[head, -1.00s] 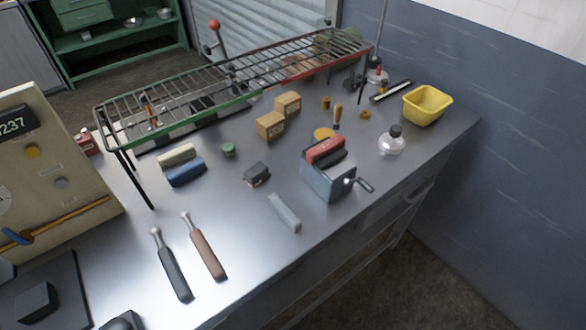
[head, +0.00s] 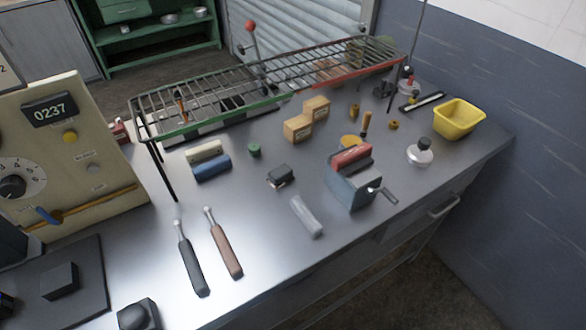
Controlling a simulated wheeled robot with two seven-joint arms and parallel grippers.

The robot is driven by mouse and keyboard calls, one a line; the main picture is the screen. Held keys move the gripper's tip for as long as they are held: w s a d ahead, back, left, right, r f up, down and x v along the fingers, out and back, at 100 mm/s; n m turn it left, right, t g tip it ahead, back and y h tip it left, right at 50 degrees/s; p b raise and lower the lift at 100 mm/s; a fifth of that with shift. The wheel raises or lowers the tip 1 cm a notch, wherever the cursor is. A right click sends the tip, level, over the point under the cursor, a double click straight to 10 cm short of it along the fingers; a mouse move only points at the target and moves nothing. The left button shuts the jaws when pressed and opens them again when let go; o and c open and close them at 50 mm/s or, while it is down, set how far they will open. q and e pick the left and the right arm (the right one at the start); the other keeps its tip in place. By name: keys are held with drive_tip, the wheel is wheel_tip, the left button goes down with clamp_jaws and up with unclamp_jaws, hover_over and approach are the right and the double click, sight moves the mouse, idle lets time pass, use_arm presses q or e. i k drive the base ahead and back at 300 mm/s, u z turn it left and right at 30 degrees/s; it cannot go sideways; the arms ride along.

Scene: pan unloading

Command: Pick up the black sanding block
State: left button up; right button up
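A small black block (head: 280,176), which looks like the sanding block, lies on the grey metal bench (head: 262,222) near the middle of the head view. It has a lighter strip along its lower front edge. It stands apart from its neighbours, with bare bench around it. Another dark block (head: 60,280) sits on a dark plate (head: 92,300) at the lower left. Neither of my grippers shows clearly in the head view.
A wire rack (head: 270,82) on thin legs spans the bench's back. A blue-grey vise-like box (head: 352,192) with a red top stands right of the block. A grey bar (head: 306,216) and two handled tools (head: 190,262) lie in front. A yellow bin (head: 459,119) stands far right.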

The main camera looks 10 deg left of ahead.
sight(277, 177)
drive_tip(key=u, duration=0.55)
drive_tip(key=k, duration=1.25)
drive_tip(key=z, duration=0.2)
drive_tip(key=i, duration=0.75)
drive_tip(key=z, duration=0.75)
